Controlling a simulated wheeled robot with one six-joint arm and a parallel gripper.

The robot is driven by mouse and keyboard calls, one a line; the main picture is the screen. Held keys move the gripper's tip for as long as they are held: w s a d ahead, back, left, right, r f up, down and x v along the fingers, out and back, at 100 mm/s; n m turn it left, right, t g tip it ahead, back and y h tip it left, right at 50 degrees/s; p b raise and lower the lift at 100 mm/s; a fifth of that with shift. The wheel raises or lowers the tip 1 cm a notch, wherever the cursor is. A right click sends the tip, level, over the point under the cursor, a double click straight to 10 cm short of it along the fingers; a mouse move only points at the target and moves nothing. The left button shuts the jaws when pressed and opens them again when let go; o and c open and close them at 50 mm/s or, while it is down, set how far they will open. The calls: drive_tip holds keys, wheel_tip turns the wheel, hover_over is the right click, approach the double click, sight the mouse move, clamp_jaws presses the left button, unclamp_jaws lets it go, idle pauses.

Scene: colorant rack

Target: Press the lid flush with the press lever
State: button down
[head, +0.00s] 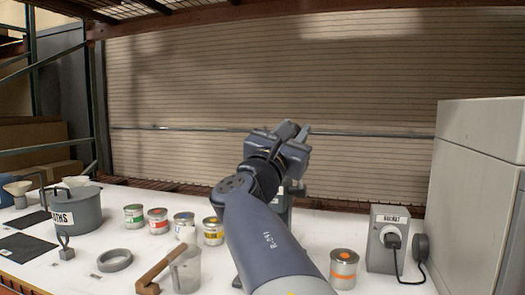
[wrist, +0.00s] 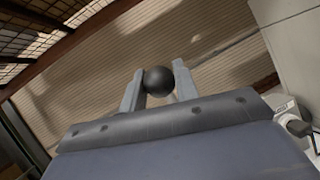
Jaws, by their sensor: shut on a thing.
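My gripper (head: 292,134) is raised high over the table in the head view, in front of the slatted shutter. In the wrist view my gripper (wrist: 158,88) is shut on a black ball knob (wrist: 158,80), which sits between the two grey fingers and looks like the press lever's knob. The press (head: 284,203) is mostly hidden behind my arm in the head view; only a dark upright part shows. Any lid or can under it is hidden, so how the lid sits cannot be told.
Several small cans, a clear beaker (head: 186,270), a grey ring (head: 114,260) and a grey pot (head: 78,211) stand left. A large pale cabinet (head: 475,190) bounds the right.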

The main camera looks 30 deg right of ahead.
drive_tip(key=s+a+f+m+h+b, duration=0.1)
drive_tip(key=s+a+f+b, duration=0.3)
drive_tip(key=f+b, duration=0.4)
drive_tip(key=shift+a+f+h+b, duration=0.2)
drive_tip(key=shift+a+h+b, duration=0.3)
drive_tip(key=shift+b, duration=1.9)
drive_tip(key=shift+d, duration=0.15)
drive_tip(key=shift+t, duration=0.3)
drive_tip(key=c, duration=1.1)
unclamp_jaws()
drive_tip(key=shift+r, duration=0.1)
